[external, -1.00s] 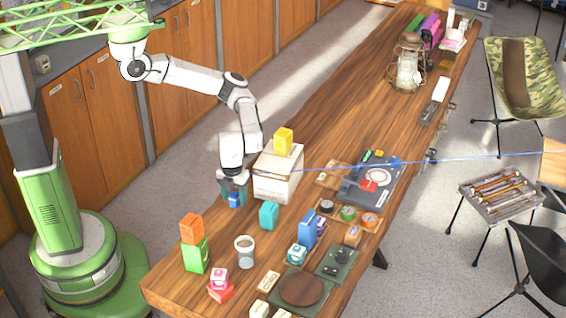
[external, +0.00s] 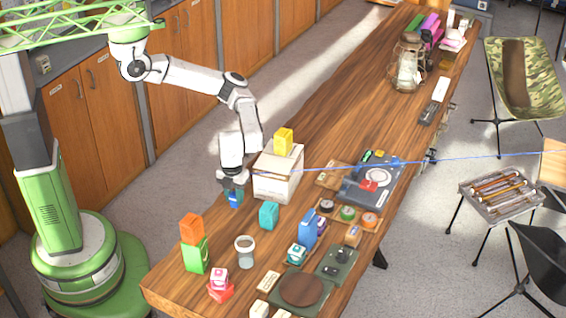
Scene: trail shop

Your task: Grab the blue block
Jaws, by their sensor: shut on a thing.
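My gripper (external: 233,186) points down near the left edge of the wooden table, just left of the white box. It is shut on a small blue block (external: 235,200), whose lower part shows below the fingers. I cannot tell whether the block still touches the table. Another, taller blue block (external: 308,229) stands further right among small items, apart from the gripper.
A white box (external: 277,174) with a yellow block (external: 284,141) on top stands close beside my gripper. A teal block (external: 269,215), a cup (external: 245,251), and an orange block (external: 191,228) on a green block (external: 196,256) stand nearby. The table (external: 345,110) is clear behind the box.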

